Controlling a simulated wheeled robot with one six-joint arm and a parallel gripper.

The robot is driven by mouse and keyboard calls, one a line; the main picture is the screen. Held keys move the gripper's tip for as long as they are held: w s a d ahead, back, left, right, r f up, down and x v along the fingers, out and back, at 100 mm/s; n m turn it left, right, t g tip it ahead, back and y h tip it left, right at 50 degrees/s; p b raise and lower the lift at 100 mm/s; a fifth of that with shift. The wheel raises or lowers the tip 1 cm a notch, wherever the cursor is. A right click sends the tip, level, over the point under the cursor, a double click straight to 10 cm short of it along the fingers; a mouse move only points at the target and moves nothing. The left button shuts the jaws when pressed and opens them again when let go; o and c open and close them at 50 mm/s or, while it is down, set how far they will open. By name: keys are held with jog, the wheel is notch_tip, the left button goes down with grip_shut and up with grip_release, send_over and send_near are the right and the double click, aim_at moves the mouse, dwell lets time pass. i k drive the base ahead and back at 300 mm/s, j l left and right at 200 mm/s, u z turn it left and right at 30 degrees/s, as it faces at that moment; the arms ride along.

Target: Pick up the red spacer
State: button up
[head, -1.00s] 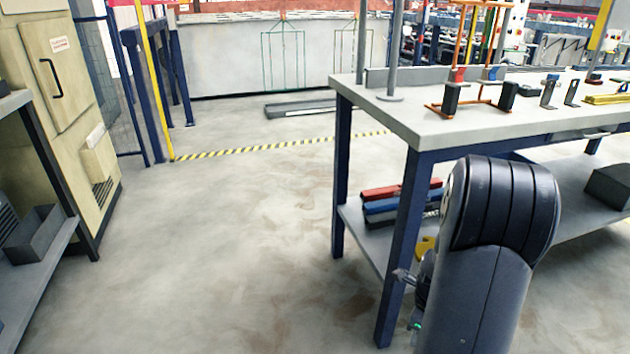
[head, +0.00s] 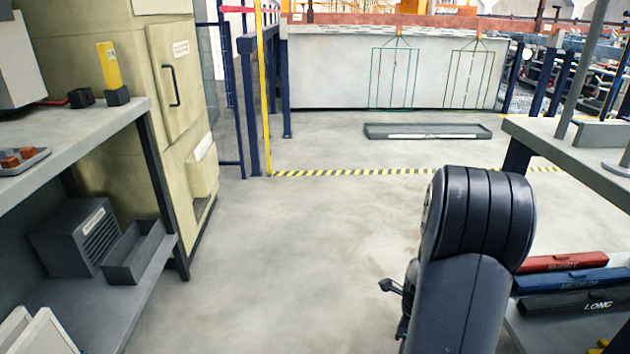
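I cannot make out a piece that is surely the red spacer. Small red-brown blocks (head: 20,157) lie in a shallow grey tray (head: 36,161) on the left bench, at the picture's left edge; they are too small to name surely. My arm stands at the lower right and hides what is behind it. A small dark part that may be my gripper (head: 392,288) sticks out to the left of the arm, over the floor and away from both benches. Its fingers are mostly hidden, so its opening does not show.
The left bench (head: 85,124) has a yellow-topped post and a lower shelf with grey bins. A beige cabinet (head: 180,120) stands behind it. Red (head: 562,262), blue and dark boxes lie on the right bench's lower shelf. The floor between (head: 270,260) is clear.

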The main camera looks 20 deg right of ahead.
aim_at(558, 262)
jog(key=i+l+z, duration=0.1)
jog(key=i+z, duration=0.2)
jog(key=i, duration=0.55)
jog(key=i+j+z, duration=0.1)
jog(key=i+z, duration=0.15)
jog(key=i, duration=0.55)
jog(key=i+z, duration=0.25)
jog(key=i, duration=0.3)
jog(key=i+j+z, duration=0.1)
jog(key=i+z, duration=0.15)
jog(key=i, duration=0.35)
jog(key=i+j+z, duration=0.25)
jog(key=i, duration=0.3)
jog(key=i+l+z, duration=0.2)
jog(key=z, duration=0.25)
jog(key=i+z, duration=0.8)
jog(key=z, duration=0.15)
jog(key=i+j+z, duration=0.15)
jog(key=i+z, duration=0.15)
jog(key=z, duration=0.15)
jog(key=i+l+z, duration=0.25)
jog(key=z, duration=0.2)
jog(key=i+z, duration=0.45)
jog(key=i+l+z, duration=0.1)
jog(key=i+z, duration=0.15)
jog(key=z, duration=0.2)
jog(key=i+j+z, duration=0.15)
jog(key=i+z, duration=0.25)
jog(key=k, duration=0.05)
